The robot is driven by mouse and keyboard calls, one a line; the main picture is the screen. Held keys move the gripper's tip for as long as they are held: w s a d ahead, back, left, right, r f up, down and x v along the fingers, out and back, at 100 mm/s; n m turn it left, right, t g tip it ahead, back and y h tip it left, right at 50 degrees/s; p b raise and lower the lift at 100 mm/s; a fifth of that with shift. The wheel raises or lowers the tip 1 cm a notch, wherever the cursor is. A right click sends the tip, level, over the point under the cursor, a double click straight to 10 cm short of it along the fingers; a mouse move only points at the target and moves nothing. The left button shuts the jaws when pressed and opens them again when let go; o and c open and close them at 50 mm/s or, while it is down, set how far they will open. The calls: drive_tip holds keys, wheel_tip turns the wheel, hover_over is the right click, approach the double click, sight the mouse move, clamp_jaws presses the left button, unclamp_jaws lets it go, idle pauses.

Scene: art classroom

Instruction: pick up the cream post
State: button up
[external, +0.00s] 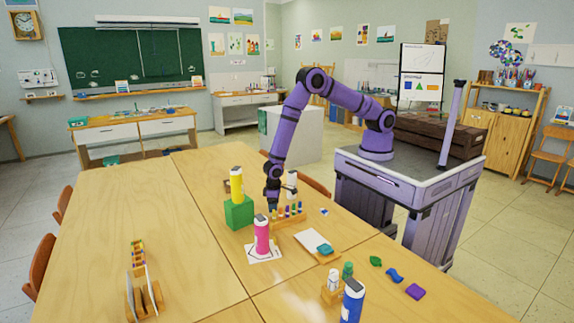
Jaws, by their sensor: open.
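My gripper (273,206) points down over the left end of a small wooden rack (288,220) on the table. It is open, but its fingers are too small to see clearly. The rack holds several small upright coloured pegs (293,209). A cream-white upright bottle-like piece (291,181) stands just right of and behind my gripper, apart from it. I cannot tell for sure whether this piece or one of the rack's pegs is the cream post. The wrist partly hides the rack's left end.
A yellow bottle (236,185) stands on a green block (239,212). A pink bottle (261,235) stands on a white sheet, left of the rack. The table's left part is mostly clear.

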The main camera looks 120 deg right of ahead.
drive_tip(key=c, duration=1)
drive_tip(key=shift+c, duration=0.2)
